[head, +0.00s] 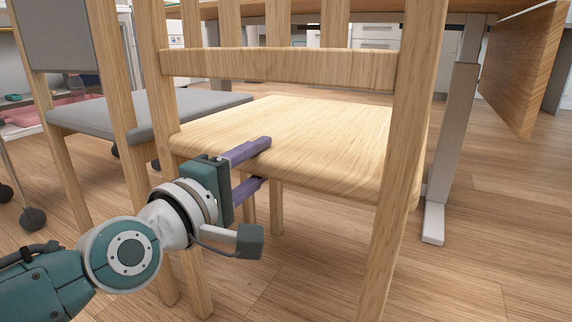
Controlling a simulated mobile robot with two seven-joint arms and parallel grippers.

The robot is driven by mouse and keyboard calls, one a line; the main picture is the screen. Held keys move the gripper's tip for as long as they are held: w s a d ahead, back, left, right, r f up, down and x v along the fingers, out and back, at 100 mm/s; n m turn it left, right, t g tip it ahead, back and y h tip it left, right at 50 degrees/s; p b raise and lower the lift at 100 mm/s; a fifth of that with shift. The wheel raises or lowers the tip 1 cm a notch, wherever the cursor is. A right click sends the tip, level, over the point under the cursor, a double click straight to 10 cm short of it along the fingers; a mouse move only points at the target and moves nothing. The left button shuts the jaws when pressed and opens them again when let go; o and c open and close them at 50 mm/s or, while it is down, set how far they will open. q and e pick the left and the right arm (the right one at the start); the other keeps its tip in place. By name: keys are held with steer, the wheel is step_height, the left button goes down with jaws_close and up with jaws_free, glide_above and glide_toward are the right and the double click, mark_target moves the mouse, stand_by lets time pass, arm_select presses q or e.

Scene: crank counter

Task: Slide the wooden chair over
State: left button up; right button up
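The wooden chair (300,124) stands close in front of me in the head view. Its slatted back faces me, and its pale seat lies beyond the lower back rail. My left gripper (265,162) is at the near edge of the seat, left of its middle. One purple finger lies above the seat edge and the other below it, with the edge between them. The fingers are apart, but I cannot tell whether they press on the seat. My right gripper is not in view.
A second wooden chair with a grey seat (185,110) stands close on the left. A table (457,125) with a metal leg is behind and to the right. A wooden panel (522,70) hangs at far right. Floor (500,240) is clear on the right.

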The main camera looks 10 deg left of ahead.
arm_select(q)
jaws_close()
steer(key=shift+r, duration=0.1)
stand_by(0.8)
